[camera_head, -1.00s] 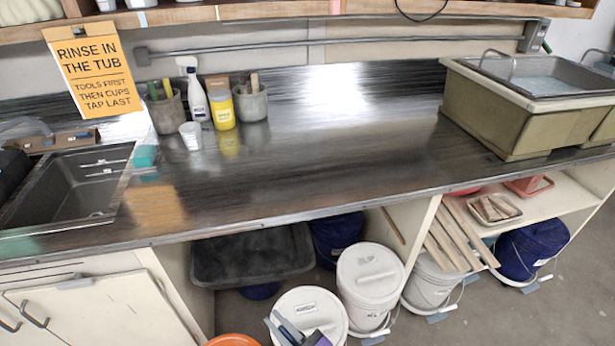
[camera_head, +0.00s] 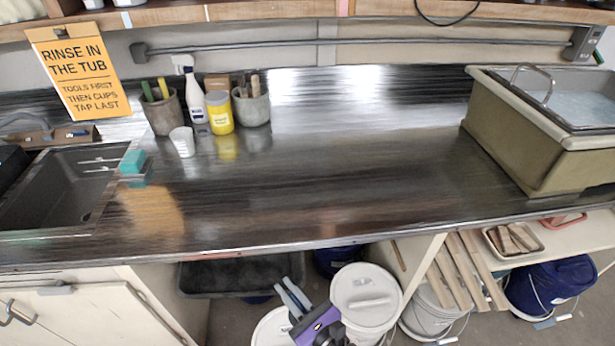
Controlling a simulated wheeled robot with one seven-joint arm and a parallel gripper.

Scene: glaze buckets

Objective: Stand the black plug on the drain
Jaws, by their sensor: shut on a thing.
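My gripper (camera_head: 292,298) is at the bottom middle, in front of the counter edge and above the white buckets. Its two pale fingers point up and left from a purple housing. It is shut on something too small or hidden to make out. I cannot pick out the black plug anywhere in view. The dark sink (camera_head: 62,190) is sunk into the counter at the far left, well away from my gripper. A small mark (camera_head: 86,216) low in its basin may be the drain, but it is unclear.
A teal sponge (camera_head: 132,161) is on the sink's right edge. A paper cup (camera_head: 182,141), spray bottle (camera_head: 195,100), yellow jar (camera_head: 220,113) and tool pots stand at the back left. A large tub (camera_head: 535,150) stands at right. The middle counter (camera_head: 330,180) is clear.

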